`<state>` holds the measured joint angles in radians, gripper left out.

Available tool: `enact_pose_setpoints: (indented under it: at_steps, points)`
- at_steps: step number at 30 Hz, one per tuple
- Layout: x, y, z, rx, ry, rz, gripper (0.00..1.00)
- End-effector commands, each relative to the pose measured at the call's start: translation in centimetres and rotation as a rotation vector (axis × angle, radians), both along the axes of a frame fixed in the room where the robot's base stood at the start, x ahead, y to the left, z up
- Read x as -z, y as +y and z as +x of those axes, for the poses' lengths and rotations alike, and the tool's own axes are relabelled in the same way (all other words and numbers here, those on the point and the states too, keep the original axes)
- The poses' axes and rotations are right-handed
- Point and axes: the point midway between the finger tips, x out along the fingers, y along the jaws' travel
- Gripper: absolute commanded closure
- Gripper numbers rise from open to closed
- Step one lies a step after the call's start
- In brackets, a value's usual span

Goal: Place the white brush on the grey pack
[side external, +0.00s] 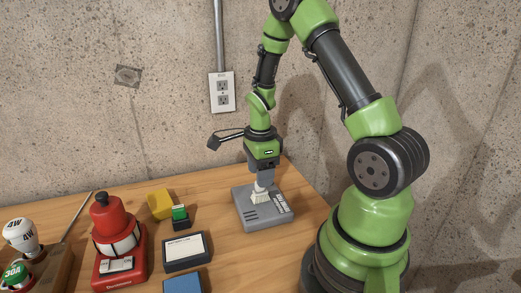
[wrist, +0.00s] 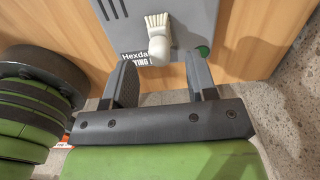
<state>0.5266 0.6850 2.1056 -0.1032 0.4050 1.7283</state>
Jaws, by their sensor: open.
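The white brush (side external: 260,197) is over the middle of the grey pack (side external: 250,216) in the side view and appears to rest on it. In the wrist view the brush (wrist: 158,38) has its bristles pointing away from me and its rounded end towards my gripper. The grey pack also shows in the wrist view (wrist: 195,14), with lettering and a green dot near its edge. My gripper (side external: 262,180) is just above the brush, pointing down. In the wrist view my gripper (wrist: 160,62) is open, with a finger on either side of the brush's rounded end and gaps on both sides.
On the wooden table (side external: 225,250), left of the pack, are a dark box with a white label (side external: 186,250), a green-topped block (side external: 180,216), a yellow block (side external: 160,204), a blue box (side external: 184,284) and a red device (side external: 118,245). A concrete wall stands behind.

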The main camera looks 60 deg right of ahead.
Motion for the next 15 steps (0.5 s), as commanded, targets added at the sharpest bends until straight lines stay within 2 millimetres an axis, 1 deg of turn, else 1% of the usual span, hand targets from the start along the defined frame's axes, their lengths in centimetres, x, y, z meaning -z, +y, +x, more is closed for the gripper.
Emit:
enact_pose_setpoints:
  at_steps: [1, 6, 9, 13, 15]
  points:
    - [-1.2, 0.0, 0.1, 0.000, -0.007, -0.004, 0.48]
    - [-4.5, 0.0, 0.0, -0.001, -0.006, -0.004, 0.48]
    - [-5.9, 0.0, 0.1, -0.001, -0.004, -0.003, 0.48]
    - [-7.0, 0.1, 0.0, -0.007, -0.004, -0.003, 0.48]
    - [-7.9, 0.5, 0.1, -0.048, -0.018, -0.006, 0.48]
